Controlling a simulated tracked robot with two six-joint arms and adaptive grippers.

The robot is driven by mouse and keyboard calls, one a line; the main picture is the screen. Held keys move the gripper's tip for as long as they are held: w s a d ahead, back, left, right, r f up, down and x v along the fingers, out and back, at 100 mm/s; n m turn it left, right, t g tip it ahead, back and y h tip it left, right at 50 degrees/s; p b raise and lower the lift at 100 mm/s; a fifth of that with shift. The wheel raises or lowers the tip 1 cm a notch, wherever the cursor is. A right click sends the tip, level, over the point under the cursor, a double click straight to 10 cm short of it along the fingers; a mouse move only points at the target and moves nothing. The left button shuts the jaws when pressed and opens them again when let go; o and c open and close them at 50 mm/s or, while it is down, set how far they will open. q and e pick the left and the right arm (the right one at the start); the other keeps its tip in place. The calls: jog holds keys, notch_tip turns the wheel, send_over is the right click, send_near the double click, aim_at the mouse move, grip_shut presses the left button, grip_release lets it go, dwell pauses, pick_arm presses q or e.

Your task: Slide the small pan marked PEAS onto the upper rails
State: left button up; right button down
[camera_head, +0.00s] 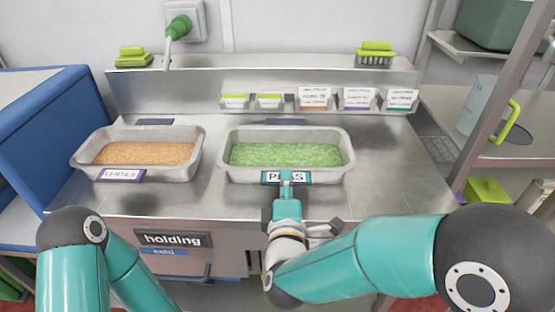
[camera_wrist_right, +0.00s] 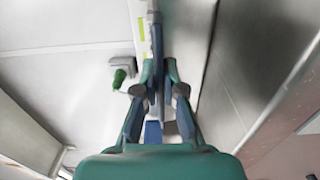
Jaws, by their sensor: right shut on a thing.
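The pan marked PEAS (camera_head: 235,165) is a grey metal pan filled with green peas. It appears to rest level on the steel counter, right of the lentils pan. My right gripper (camera_head: 287,178) reaches its front wall from the near side and is shut on its front edge, over the middle of the label. In the right wrist view my right gripper (camera_wrist_right: 158,78) has its fingers close together on a thin edge. My left arm shows at the lower left, but its gripper is outside the view. I cannot make out any upper rails.
The pan marked LENTILS (camera_head: 190,165) stands to the left on the counter (camera_head: 212,200). Several small label cards and boxes (camera_head: 314,98) line the back ledge. Green brushes (camera_head: 375,54) lie on top. A sign reading "holding" (camera_head: 173,240) is on the counter front. A rack post (camera_head: 500,105) stands right.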

jog(key=shift+f, duration=0.1)
jog(key=shift+r, duration=0.2)
jog(key=shift+r+p, duration=2.2)
jog(key=shift+r, duration=0.4)
jog(key=shift+f, duration=0.1)
